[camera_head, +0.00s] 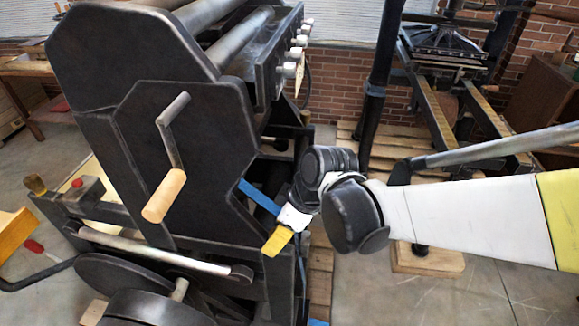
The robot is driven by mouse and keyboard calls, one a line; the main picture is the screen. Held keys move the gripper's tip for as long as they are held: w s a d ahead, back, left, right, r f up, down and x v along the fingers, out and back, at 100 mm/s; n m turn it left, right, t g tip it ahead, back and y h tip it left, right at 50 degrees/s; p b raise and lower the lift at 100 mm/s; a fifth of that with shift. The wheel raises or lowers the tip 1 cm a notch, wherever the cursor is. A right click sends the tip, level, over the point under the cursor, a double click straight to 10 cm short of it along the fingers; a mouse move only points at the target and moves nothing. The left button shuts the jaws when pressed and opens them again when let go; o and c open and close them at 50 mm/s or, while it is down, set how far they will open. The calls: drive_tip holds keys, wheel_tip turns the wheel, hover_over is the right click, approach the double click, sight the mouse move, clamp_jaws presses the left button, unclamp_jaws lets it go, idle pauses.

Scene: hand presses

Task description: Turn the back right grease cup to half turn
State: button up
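I cannot tell for sure which part is the back right grease cup. Several pale round knobs (298,42) stick out in a row from the upper right of the black press (75,70). A small brass-coloured cap (35,184) sits on the left corner of the press's lower frame. My gripper (268,222) is at the end of my white arm, low at the press's right side, below the row of knobs and apart from it. A yellow piece and a blue strip show beside its wrist. The dark parts behind blur together, so its opening is unclear. I see nothing held.
A crank with a wooden handle (164,195) sticks out from the press's side plate. A pale bar (150,248) and dark wheels lie below it. A second press (445,50) stands at the back right on wooden pallets. Bare floor (470,290) lies at the lower right.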

drive_tip(key=v, duration=1.2)
drive_tip(key=a+f+n+p, duration=0.1)
drive_tip(key=f+n, duration=0.1)
drive_tip(key=f, duration=0.1)
drive_tip(key=a+f+n+g+p, duration=0.1)
drive_tip(key=a+f+n, duration=0.1)
drive_tip(key=f, duration=0.2)
drive_tip(key=w+a+f+n+g+p, duration=0.1)
drive_tip(key=f+n, duration=0.1)
drive_tip(key=f, duration=0.2)
drive_tip(key=shift+a+f, duration=0.15)
drive_tip(key=shift+a, duration=0.05)
drive_tip(key=c, duration=1.2)
